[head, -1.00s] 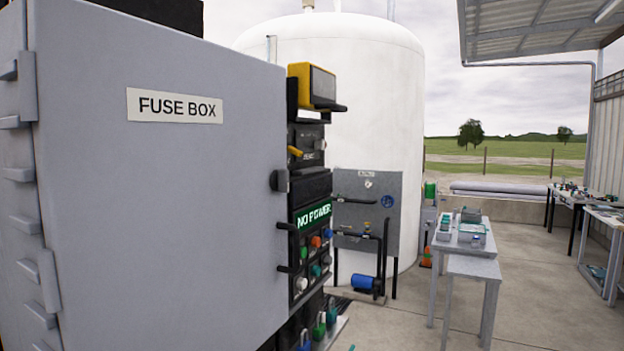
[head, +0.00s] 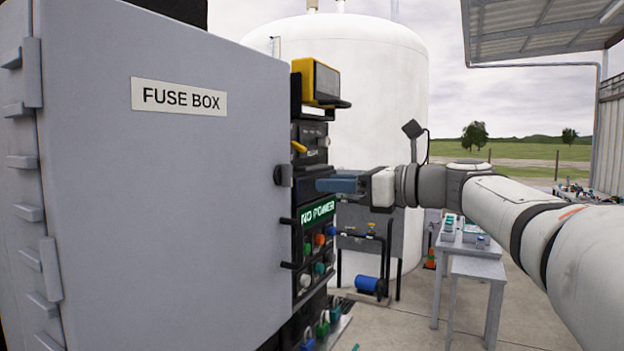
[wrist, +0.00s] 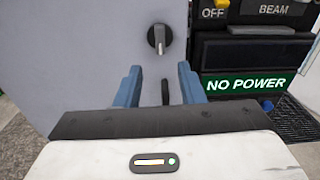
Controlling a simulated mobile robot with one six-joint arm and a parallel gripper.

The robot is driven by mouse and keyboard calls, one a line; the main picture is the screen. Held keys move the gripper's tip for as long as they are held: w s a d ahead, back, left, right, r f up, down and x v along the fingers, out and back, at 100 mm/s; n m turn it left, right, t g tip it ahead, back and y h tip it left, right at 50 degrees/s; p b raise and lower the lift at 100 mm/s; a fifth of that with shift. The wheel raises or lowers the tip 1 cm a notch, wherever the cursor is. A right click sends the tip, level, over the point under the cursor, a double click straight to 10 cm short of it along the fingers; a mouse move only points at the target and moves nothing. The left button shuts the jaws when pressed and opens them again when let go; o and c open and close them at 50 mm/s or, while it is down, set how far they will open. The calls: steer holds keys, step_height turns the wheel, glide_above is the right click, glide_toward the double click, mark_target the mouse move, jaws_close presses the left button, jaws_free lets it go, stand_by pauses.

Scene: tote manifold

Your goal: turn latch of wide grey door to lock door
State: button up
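The wide grey door (head: 165,180) bears a FUSE BOX label and fills the left of the head view; it also shows in the wrist view (wrist: 90,50). Its latch (head: 283,176) is at the door's right edge. In the wrist view the latch (wrist: 159,40) is a round dark base with a grey lever pointing down. My gripper (head: 330,185) is to the right of the latch in the head view. In the wrist view its blue fingers (wrist: 160,82) are apart and empty, with the latch ahead, beyond the fingertips. Contact with the door cannot be seen.
A black panel with a green NO POWER sign (head: 318,211) and coloured buttons stands beside the door. A dark handle (wrist: 165,91) shows low on the door between the fingers. A white tank (head: 350,90) and a grey table (head: 465,245) are behind.

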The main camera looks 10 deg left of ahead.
mark_target(291, 174)
steer(key=x, duration=0.2)
steer(key=r+p+x, duration=0.1)
steer(key=x, duration=0.3)
steer(key=shift+w+a+r+p, duration=0.15)
steer(key=shift+a+r+p, duration=0.15)
steer(key=shift+p, duration=0.1)
steer(key=shift+w+a+f, duration=0.1)
steer(key=shift+w+a, duration=0.15)
steer(key=shift+a, duration=0.4)
steer(key=shift+c, duration=0.4)
jaws_close()
